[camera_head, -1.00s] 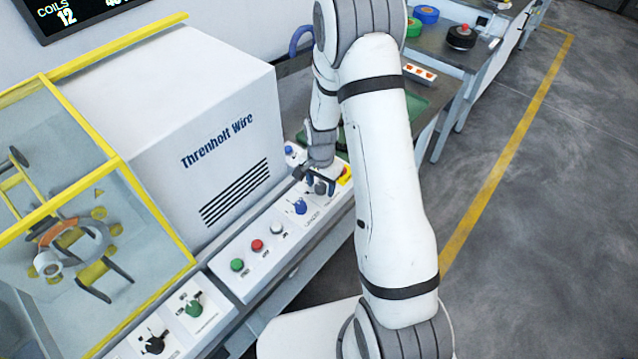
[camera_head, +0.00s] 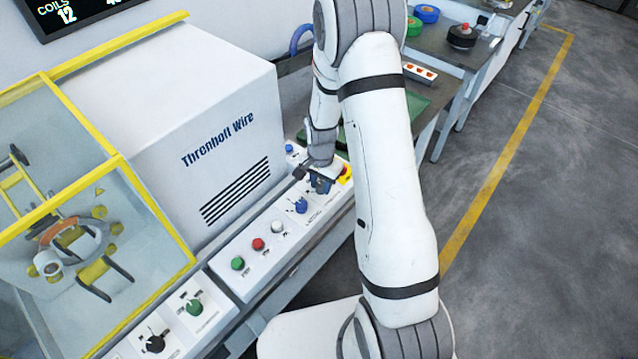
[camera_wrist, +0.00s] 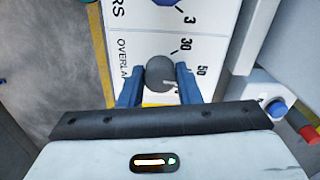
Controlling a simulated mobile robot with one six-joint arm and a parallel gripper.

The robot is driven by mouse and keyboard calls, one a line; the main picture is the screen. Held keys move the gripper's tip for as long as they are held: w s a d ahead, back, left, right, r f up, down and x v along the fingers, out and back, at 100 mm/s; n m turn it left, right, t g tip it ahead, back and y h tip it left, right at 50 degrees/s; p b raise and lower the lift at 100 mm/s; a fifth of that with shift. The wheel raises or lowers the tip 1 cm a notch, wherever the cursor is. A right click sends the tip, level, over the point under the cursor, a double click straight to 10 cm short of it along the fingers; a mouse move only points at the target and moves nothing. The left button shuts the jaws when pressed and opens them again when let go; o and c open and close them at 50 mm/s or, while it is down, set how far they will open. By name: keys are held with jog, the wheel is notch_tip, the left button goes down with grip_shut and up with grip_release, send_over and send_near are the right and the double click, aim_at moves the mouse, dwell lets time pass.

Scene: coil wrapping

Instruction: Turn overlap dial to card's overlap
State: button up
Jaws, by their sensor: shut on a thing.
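The overlap dial (camera_wrist: 160,74) is a dark grey round knob on a white panel in the wrist view. The printed word beside it is partly cut off by my finger, and the numbers 30 and 50 show at its right. A small pale mark shows at the knob's lower right, toward the 50; I cannot tell the exact setting. My gripper (camera_wrist: 159,82) has its two blue fingers on either side of the knob, shut on it. In the head view my gripper (camera_head: 319,182) is at the panel's far end and hides most of the dial. I see no readable card.
A blue dial (camera_head: 300,206) sits beside the overlap dial, with white, red (camera_head: 258,244) and green buttons farther along the panel. A yellow-framed enclosure (camera_head: 150,215) stands at the left. A red button (camera_wrist: 311,134) and a blue knob (camera_wrist: 276,109) show in the wrist view.

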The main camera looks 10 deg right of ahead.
aim_at(321, 184)
jog(key=shift+w+d+n+b, duration=0.15)
jog(key=shift+n+b, duration=0.8)
jog(key=shift+n, duration=0.05)
jog(key=shift+n+b, duration=0.45)
jog(key=shift+n, duration=0.05)
jog(key=n+b, duration=0.2)
jog(key=n, duration=0.1)
jog(key=shift+r+n+b, duration=0.1)
jog(key=shift+n+b, duration=1.5)
jog(key=shift+n, duration=1.4)
jog(key=o, duration=1)
jog(key=shift+c, duration=0.2)
jog(key=shift+r+b, duration=0.5)
jog(key=shift+r, duration=3.35)
